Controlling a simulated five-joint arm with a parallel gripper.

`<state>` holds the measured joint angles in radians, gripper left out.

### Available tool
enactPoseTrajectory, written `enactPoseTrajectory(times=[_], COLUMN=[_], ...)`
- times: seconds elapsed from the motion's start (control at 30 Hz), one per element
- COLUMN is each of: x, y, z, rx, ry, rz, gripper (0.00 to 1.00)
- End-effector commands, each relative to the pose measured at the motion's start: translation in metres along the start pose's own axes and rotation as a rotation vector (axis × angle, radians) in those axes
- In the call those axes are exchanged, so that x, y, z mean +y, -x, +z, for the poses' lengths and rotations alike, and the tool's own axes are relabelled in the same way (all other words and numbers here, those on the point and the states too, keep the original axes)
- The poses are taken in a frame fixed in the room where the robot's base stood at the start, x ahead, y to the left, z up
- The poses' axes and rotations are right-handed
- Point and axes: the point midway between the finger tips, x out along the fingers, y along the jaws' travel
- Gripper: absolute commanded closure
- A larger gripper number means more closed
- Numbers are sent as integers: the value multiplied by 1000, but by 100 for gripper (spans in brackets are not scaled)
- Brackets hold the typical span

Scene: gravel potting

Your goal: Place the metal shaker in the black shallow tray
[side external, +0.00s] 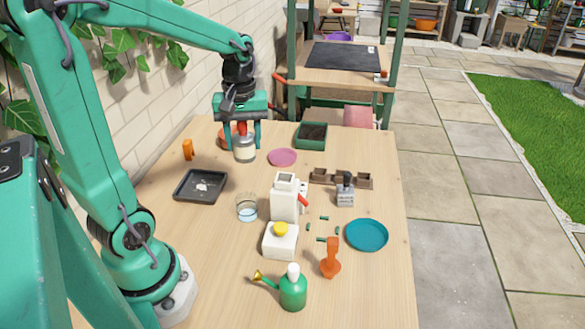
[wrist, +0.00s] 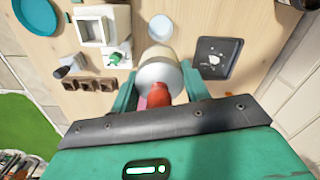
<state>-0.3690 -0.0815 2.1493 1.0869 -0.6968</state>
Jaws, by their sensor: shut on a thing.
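The metal shaker (side external: 244,153) has a pale body, a grey metal shoulder and a red top. My gripper (side external: 243,138) is shut around it, one finger on each side, and it stays upright. The wrist view shows the shaker (wrist: 158,72) between the fingers of my gripper (wrist: 160,92), red top towards the camera. I cannot tell whether its base touches the table. The black shallow tray (side external: 182,192) lies in front and to the left of the shaker in the side view. It holds only a small white patch. The tray (wrist: 230,62) is right of the shaker in the wrist view.
A pink dish (side external: 283,157) and a green planter (side external: 311,135) stand right of the shaker. An orange upright item (side external: 188,149) is to its left. A clear glass (side external: 247,208) stands right of the tray, near a white device (side external: 285,198). The table between shaker and tray looks clear.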

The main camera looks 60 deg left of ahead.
Motion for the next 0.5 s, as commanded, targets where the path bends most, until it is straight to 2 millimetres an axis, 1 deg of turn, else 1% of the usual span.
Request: enactPoseTrajectory(times=[0.03, 0.1, 0.4, 0.5], x=[-10, -20, -55, -52], y=[0, 0, -1, -20], z=[-5, -11, -25, -24], rx=[0, -1, -1, -5], ry=[36, 75, 201, 193], rz=[1, 1, 2, -1], gripper=[79, 79, 79, 79])
